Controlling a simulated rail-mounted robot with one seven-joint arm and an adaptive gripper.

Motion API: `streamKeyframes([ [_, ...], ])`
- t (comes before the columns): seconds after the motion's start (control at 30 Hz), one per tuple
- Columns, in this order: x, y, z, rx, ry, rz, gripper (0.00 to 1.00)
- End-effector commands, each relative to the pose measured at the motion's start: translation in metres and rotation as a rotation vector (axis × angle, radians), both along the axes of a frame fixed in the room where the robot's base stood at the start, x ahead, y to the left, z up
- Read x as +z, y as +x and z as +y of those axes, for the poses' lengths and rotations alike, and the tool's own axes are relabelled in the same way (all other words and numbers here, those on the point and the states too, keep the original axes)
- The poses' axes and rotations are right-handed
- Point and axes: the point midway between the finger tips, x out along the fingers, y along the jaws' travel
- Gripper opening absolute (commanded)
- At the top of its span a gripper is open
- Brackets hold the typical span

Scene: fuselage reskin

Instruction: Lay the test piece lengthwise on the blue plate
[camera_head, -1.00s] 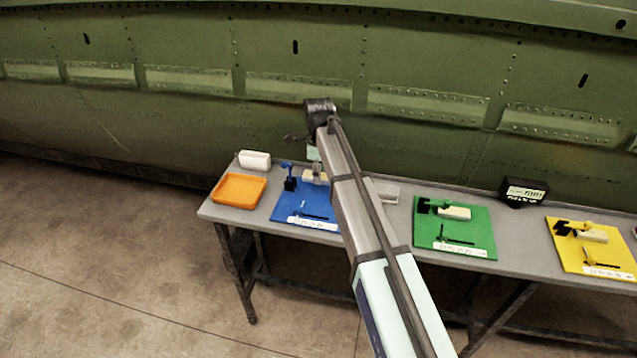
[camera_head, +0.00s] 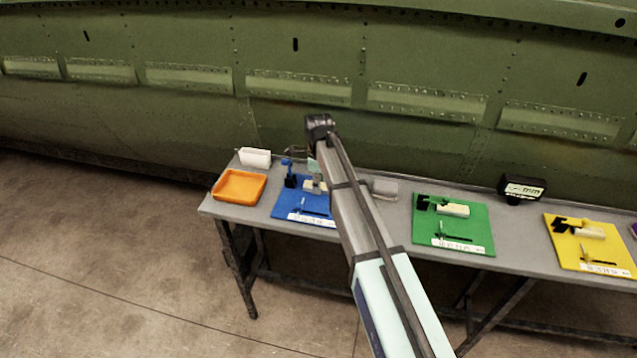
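The blue plate (camera_head: 283,207) lies on the grey table, left of my arm. It carries a blue and black fixture (camera_head: 289,175), a pale block and a white label strip at its front edge. My gripper (camera_head: 316,184) points down over the back right of the plate, close to the pale block (camera_head: 310,186). The fingers are small and partly hidden by my arm, so I cannot tell whether they are open or shut. I cannot make out a separate test piece or tell whether the gripper holds one.
An orange tray (camera_head: 239,199) and a white box (camera_head: 255,157) stand at the table's left end. A clear grey box (camera_head: 384,188) is right of my arm. Green (camera_head: 425,228) and yellow (camera_head: 568,256) plates with similar fixtures and a black display (camera_head: 522,189) stand farther right. The green fuselage (camera_head: 180,130) rises behind.

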Motion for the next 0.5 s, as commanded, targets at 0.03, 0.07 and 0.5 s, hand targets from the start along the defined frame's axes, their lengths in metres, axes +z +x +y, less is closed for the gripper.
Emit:
streamKeyframes([
  [0.03, 0.0003, 0.0001, 0.0, 0.0, 0.0, 0.0, 0.61],
  [0.07, 0.0003, 0.0, 0.0, 0.0, 0.0, 0.0, 0.62],
  [0.5, 0.0075, 0.0003, 0.0001, 0.0, 0.0, 0.0, 0.62],
])
